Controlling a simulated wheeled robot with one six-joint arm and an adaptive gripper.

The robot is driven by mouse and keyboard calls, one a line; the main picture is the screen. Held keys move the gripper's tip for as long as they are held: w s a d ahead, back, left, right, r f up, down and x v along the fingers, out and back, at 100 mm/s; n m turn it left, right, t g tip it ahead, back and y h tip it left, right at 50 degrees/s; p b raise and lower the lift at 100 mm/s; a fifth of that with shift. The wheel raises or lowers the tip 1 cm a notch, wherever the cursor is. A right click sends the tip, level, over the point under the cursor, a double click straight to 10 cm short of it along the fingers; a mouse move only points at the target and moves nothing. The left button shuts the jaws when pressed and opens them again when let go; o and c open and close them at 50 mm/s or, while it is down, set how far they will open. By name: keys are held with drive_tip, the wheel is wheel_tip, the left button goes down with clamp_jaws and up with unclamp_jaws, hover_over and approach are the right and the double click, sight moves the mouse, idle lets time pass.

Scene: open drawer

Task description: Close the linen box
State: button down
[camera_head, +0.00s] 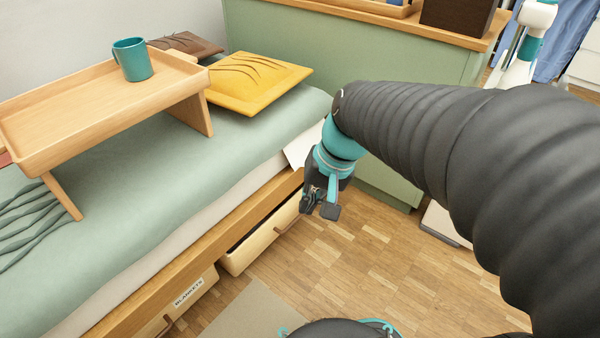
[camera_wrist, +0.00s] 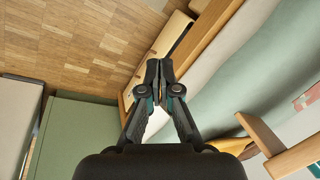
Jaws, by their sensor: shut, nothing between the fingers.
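An open drawer-like box (camera_head: 252,254) sticks out from under the bed, with a dark gap between its front and the bed rail. A brown handle (camera_head: 288,225) is on its front. I see no label on it, so I cannot confirm that it is the linen box. My gripper (camera_head: 321,207) is shut and empty, above the floor near the box's far end. In the wrist view the shut fingertips (camera_wrist: 159,69) show in front of the box (camera_wrist: 171,35). The fingers and arm hide part of the box's far end. I cannot tell whether they touch.
A box labelled BLANKETS (camera_head: 195,290) sits under the bed to the left. The wooden bed rail (camera_head: 205,248) runs above both boxes. A green cabinet (camera_head: 390,185) stands beyond my gripper. Wooden floor (camera_head: 345,265) is free in front, with a beige mat (camera_head: 250,315) at the lower edge.

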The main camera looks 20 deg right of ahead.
drive_tip(key=w+d+f+m+t+y+p, duration=0.1)
drive_tip(key=w+d+f+m+y+p, duration=0.15)
drive_tip(key=w+f+m+y, duration=0.55)
drive_tip(key=w+d+f+m+t+y+p, duration=0.15)
drive_tip(key=w+d+f+m, duration=0.4)
drive_tip(key=w, duration=0.75)
drive_tip(key=w+d+f+m+t+h+p, duration=0.15)
drive_tip(key=d+f+m+t, duration=0.4)
drive_tip(key=f, duration=0.65)
drive_tip(key=d+f+m+t+p, duration=0.2)
drive_tip(key=d+f+m+t, duration=0.35)
drive_tip(key=f, duration=0.65)
drive_tip(key=f+x, duration=0.1)
drive_tip(key=x, duration=1.2)
drive_tip(key=shift+w+m+g+p, duration=0.3)
drive_tip(key=shift+w+m+g, duration=0.05)
drive_tip(key=shift+w+m, duration=0.1)
drive_tip(key=shift+r, duration=0.1)
